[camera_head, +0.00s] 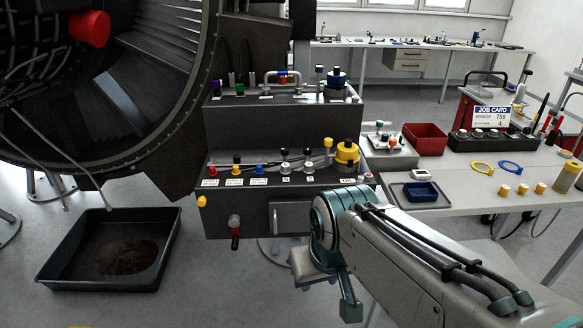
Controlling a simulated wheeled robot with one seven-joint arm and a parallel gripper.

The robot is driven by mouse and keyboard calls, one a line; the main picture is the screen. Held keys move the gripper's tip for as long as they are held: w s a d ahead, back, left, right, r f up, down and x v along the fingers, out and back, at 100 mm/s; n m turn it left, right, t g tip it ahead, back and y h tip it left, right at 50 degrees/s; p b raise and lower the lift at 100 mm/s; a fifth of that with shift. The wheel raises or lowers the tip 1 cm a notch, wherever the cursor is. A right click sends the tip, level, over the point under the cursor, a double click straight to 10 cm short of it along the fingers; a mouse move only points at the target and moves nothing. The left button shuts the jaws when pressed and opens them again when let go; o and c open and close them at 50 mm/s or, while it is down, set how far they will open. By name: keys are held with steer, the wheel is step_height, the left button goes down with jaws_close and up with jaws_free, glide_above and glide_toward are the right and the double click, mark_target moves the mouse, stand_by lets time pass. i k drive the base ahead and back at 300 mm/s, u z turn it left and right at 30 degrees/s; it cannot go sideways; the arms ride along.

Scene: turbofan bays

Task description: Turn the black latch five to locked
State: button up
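The stepped dark panel (262,215) stands in the middle of the head view, with a row of small coloured handles on its lower shelf. A black-topped handle (284,153) stands there above a small white label (284,178). The label is too small to read surely, so I cannot tell whether this is latch five or how it is turned. My arm comes in from the lower right. What seems to be my gripper (328,285) hangs at its end, below and in front of the panel, apart from the handles. Its fingers are not clear.
A large turbofan casing (165,85) fills the upper left. A black drip tray (60,270) lies on the floor. At right, a bench (440,205) carries a blue tray (420,191), a red bin (425,138) and a job card (491,117). The floor between drip tray and panel is clear.

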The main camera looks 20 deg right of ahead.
mark_target(284, 151)
steer(key=z, duration=0.55)
steer(key=i, duration=1.1)
steer(key=u, duration=0.15)
steer(key=k, duration=1.15)
steer(key=u, duration=0.65)
steer(key=i, duration=1.25)
steer(key=z, duration=0.15)
